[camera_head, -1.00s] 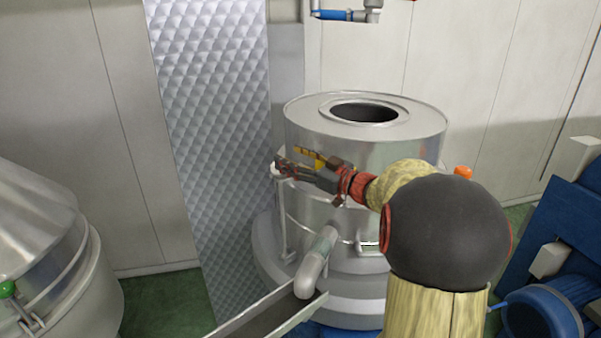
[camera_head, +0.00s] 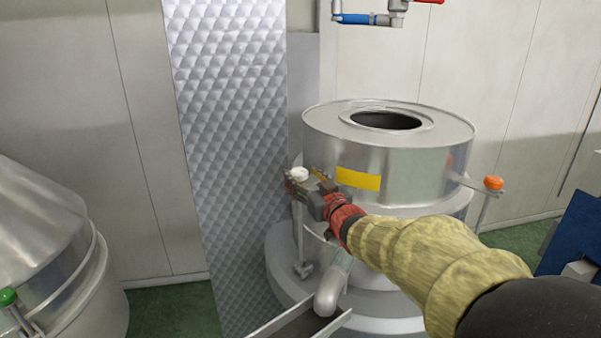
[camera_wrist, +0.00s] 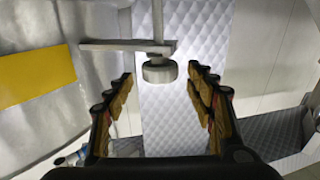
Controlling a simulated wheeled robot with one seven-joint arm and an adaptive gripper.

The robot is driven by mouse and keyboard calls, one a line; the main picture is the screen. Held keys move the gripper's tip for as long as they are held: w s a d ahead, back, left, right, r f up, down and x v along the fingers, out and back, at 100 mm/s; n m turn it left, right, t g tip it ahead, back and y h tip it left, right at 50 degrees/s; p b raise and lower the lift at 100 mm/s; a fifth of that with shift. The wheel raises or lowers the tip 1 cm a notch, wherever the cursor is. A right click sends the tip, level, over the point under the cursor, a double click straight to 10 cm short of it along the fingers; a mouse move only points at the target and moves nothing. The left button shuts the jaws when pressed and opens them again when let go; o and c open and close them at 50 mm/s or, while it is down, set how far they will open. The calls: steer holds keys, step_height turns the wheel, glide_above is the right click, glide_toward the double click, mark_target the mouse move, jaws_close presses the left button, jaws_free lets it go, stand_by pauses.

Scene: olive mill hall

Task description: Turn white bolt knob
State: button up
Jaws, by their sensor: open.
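The white bolt knob (camera_head: 299,174) sits at the left side of the steel separator drum (camera_head: 412,157), on top of an upright bolt. In the wrist view the knob (camera_wrist: 160,71) shows as a pale round cap on a rod beside a flat bracket (camera_wrist: 125,46). My gripper (camera_head: 307,179) is at the knob in the head view. In the wrist view my gripper (camera_wrist: 160,85) is open, with a finger on each side of the knob and a visible gap on both sides. The knob lies around the level of the fingertips, and I see no contact.
An orange knob (camera_head: 494,183) stands at the drum's right side. A yellow label (camera_head: 358,178) is on the drum. A spout (camera_head: 332,289) juts out below my arm. A quilted metal panel (camera_head: 230,150) stands behind left. A green knob (camera_head: 7,297) is on another vessel at left.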

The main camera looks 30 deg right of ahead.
mark_target(303, 176)
steer(key=shift+w+d, duration=0.1)
steer(key=shift+w, duration=1.5)
steer(key=shift+c, duration=0.4)
steer(key=c, duration=1.1)
